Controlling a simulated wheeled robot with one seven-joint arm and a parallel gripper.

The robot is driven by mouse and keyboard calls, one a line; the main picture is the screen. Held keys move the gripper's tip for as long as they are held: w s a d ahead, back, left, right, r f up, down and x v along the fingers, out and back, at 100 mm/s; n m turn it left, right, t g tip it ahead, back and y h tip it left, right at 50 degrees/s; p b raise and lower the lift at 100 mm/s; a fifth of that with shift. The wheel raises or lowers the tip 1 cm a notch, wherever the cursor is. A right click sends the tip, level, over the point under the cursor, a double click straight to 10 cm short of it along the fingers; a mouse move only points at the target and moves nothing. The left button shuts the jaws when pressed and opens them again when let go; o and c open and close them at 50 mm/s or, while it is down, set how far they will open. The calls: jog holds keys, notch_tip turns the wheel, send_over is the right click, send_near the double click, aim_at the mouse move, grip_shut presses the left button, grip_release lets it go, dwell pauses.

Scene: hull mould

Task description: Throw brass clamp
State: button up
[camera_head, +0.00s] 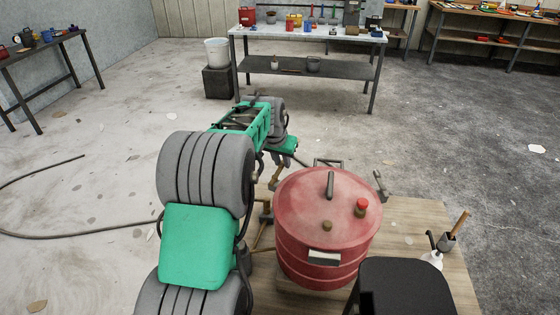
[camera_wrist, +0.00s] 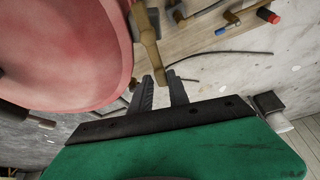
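A brass-coloured bar, which looks like the brass clamp (camera_wrist: 148,38), stands beside the red drum in the wrist view. Its near end reaches the gap between my fingertips. In the head view, brass-coloured parts of it (camera_head: 266,208) show at the left side of the red drum (camera_head: 322,225). My gripper (camera_wrist: 160,76) has its two dark fingers apart, with a gap between them. I see no firm grip on the bar, and cannot tell whether a finger touches it. In the head view my gripper (camera_head: 284,160) is partly hidden by my arm.
The drum stands on a wooden surface (camera_head: 425,215) with a black stool-like block (camera_head: 405,288), a white bottle (camera_head: 432,259) and a wooden-handled tool (camera_head: 455,230). A long workbench (camera_head: 305,36) stands behind. A cable (camera_head: 70,235) lies on the left floor, which is otherwise mostly clear.

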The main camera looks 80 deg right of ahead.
jog(key=shift+o, duration=1.8)
jog(key=shift+w, duration=0.1)
jog(key=b+v, duration=0.1)
jog(key=v, duration=0.6)
jog(key=shift+a+r, duration=0.2)
jog(key=shift+r, duration=0.15)
